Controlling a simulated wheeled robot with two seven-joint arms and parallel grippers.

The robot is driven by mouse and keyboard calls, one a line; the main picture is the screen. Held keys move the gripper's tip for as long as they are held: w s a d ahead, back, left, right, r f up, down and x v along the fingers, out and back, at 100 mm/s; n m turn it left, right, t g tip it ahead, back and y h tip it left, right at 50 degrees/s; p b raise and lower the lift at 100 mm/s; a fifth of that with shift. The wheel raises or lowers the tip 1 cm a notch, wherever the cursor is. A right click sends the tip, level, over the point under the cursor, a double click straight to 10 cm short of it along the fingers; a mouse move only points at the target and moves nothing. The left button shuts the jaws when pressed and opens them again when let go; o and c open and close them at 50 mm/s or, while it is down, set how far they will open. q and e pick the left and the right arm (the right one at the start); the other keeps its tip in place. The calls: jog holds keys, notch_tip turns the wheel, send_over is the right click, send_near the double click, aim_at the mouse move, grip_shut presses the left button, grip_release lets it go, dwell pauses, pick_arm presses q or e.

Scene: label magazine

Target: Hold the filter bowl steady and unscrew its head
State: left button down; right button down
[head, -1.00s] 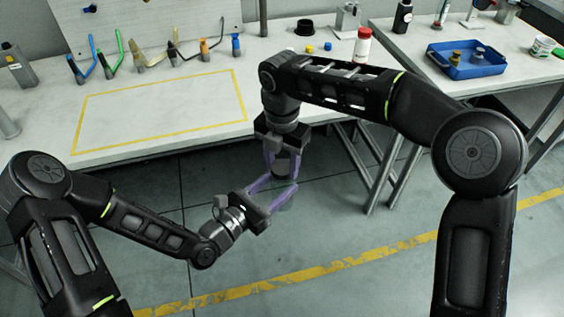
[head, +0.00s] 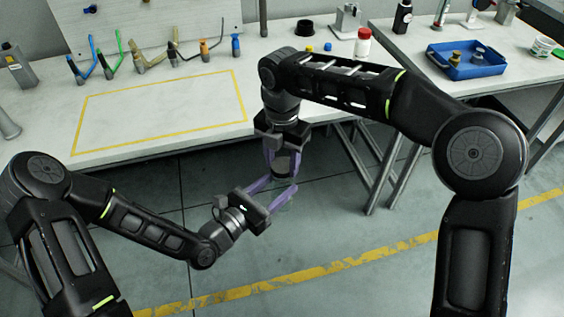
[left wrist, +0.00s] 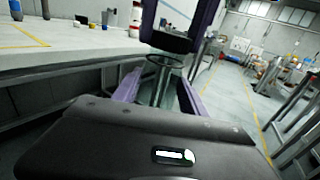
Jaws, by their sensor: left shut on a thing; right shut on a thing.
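The filter's black head (head: 284,162) is between the purple fingers of my right gripper (head: 284,158), which come down from above and are shut on it. The clear bowl (left wrist: 159,82) hangs upright below the head in the left wrist view, where the black head (left wrist: 170,40) also shows. My left gripper (head: 277,190) reaches in from the lower left and is shut on the bowl. The two are held together in the air in front of the bench. I cannot tell whether a gap has opened between head and bowl.
The white bench (head: 150,146) with a yellow taped rectangle stands behind and left of the grippers. Hand tools, a red-capped bottle (head: 362,43) and small caps stand at its back. A side table holds a blue tray (head: 487,71). Open floor lies below the grippers.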

jog(key=shift+r, duration=0.65)
jog(key=shift+r, duration=2.05)
